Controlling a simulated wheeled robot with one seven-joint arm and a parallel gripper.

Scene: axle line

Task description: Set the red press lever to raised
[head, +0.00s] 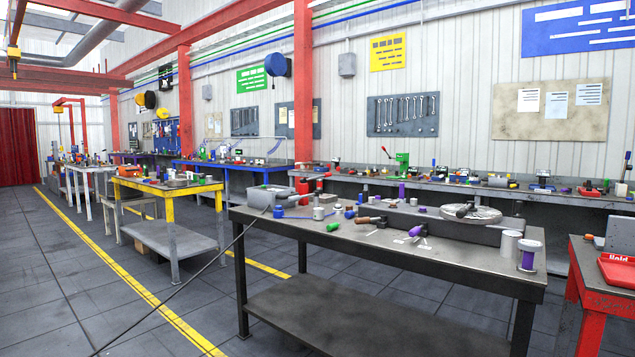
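A small red device (304,187), which may be the red press, stands near the far left part of the dark table, behind a grey box. A green press (402,159) stands on the long grey wall bench, with a thin arm slanting up left to a red knob (384,149). My gripper is not in view.
The dark table (400,257) holds a grey box (271,196), a round grey disc (470,214), a purple spool (528,255) and small tools. A red table (590,270) stands at right, a yellow one (168,188) at left. A black cable crosses the open floor (90,275).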

